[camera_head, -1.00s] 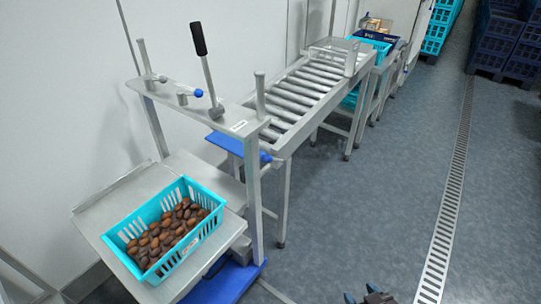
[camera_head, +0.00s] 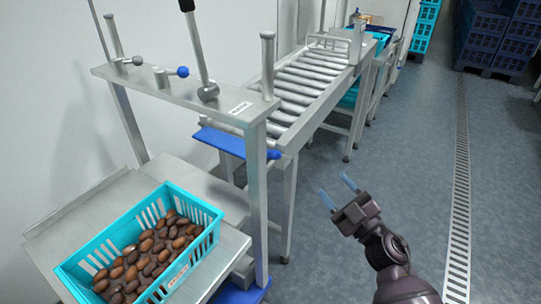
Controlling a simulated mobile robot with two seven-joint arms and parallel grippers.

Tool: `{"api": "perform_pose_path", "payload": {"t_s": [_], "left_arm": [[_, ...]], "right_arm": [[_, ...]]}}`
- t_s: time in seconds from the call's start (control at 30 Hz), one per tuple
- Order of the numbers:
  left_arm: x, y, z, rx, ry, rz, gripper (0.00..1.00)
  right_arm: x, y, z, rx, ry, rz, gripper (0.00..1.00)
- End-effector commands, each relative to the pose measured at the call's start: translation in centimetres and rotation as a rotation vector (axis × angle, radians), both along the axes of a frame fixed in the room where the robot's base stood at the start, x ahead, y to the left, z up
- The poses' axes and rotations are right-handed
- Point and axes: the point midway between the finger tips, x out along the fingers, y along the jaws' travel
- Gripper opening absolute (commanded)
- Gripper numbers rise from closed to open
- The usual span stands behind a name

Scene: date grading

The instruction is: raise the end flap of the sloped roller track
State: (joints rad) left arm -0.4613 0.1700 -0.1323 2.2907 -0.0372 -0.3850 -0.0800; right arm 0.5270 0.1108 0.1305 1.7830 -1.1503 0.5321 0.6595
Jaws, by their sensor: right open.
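The sloped roller track (camera_head: 297,95) runs from the back toward me, its rollers in a grey metal frame. A blue end flap (camera_head: 222,139) is at its near end, partly hidden behind the post of the lever stand. The flap looks lowered and slanting, though its exact angle is hard to tell. My right gripper (camera_head: 335,187) is open and empty, its two blue-tipped fingers apart. It is over the floor, right of the track's near legs, and touches nothing. My left gripper is not in view.
A lever stand (camera_head: 178,88) with upright posts and a black-topped lever stands before the track. A turquoise crate of dates (camera_head: 191,200) sits on a metal table (camera_head: 65,210). Blue crates (camera_head: 507,38) are stacked at the back right. The floor (camera_head: 410,130) right of the track is clear.

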Motion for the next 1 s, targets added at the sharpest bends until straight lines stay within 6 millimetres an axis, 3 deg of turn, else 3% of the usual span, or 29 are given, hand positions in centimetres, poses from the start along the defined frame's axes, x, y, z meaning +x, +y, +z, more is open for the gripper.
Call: {"api": "perform_pose_path", "payload": {"t_s": [0.03, 0.3, 0.67, 1.0], "left_arm": [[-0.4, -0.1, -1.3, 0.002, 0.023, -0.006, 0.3], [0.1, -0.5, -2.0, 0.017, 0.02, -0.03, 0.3], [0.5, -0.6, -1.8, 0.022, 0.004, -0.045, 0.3], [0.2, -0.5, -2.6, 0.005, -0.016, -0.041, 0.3]], "right_arm": [[1.2, 1.1, -1.6, -0.023, 0.001, 0.039, 0.52], [5.6, 4.8, -2.1, -0.145, -0.031, 0.191, 0.52], [7.6, 6.8, -1.4, -0.178, -0.037, 0.23, 0.52], [11.0, 10.6, -0.3, -0.176, -0.035, 0.229, 0.52]]}}
